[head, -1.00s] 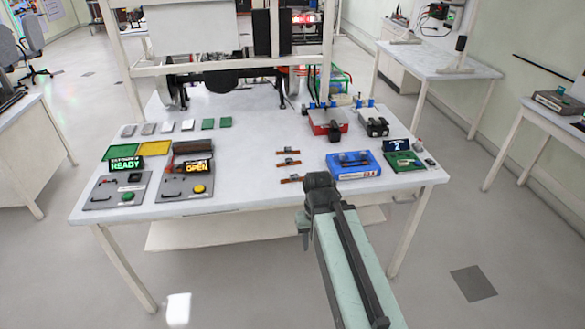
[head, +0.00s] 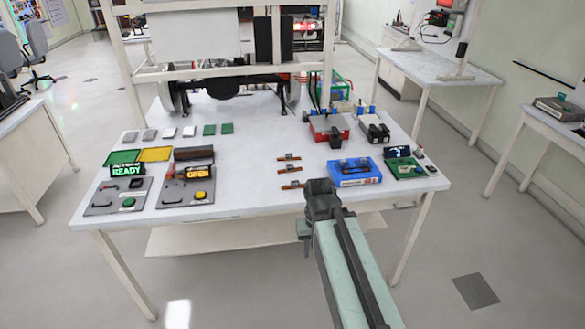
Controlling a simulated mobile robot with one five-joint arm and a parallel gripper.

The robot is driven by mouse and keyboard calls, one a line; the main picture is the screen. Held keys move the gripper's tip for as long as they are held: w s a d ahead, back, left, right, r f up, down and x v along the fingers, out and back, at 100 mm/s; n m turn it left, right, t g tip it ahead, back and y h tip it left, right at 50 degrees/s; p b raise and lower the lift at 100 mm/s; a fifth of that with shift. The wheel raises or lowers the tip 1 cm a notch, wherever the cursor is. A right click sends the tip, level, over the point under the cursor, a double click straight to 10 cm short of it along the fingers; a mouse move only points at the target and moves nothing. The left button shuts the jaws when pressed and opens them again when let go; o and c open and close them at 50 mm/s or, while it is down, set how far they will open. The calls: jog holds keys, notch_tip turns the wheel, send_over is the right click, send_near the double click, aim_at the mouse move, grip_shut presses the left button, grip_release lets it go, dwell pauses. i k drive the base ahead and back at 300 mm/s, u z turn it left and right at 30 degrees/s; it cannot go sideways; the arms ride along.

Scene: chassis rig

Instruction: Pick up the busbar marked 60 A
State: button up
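Three small copper-coloured busbars with dark middles lie in a column on the white table (head: 240,180): a far one (head: 289,157), a middle one (head: 290,169) and a near one (head: 292,185). Their markings are too small to read, so I cannot tell which is 60 A. My gripper (head: 305,238) hangs at the end of my arm, in front of the table's near edge and just right of the near busbar in the picture. It appears apart from all three busbars. Its fingers are small and dark, and their opening does not show.
Right of the busbars stand a blue tray (head: 354,179) with dark parts, a red box (head: 328,129) and a green board (head: 408,169). At left are grey panels (head: 118,197) with READY and OPEN displays, and coloured trays (head: 155,154). Table space left of the busbars is clear.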

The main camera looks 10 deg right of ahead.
aim_at(294, 184)
jog(key=z, duration=0.8)
jog(key=i, duration=0.7)
jog(key=u, duration=3.05)
jog(key=i, duration=1.05)
jog(key=z, duration=0.05)
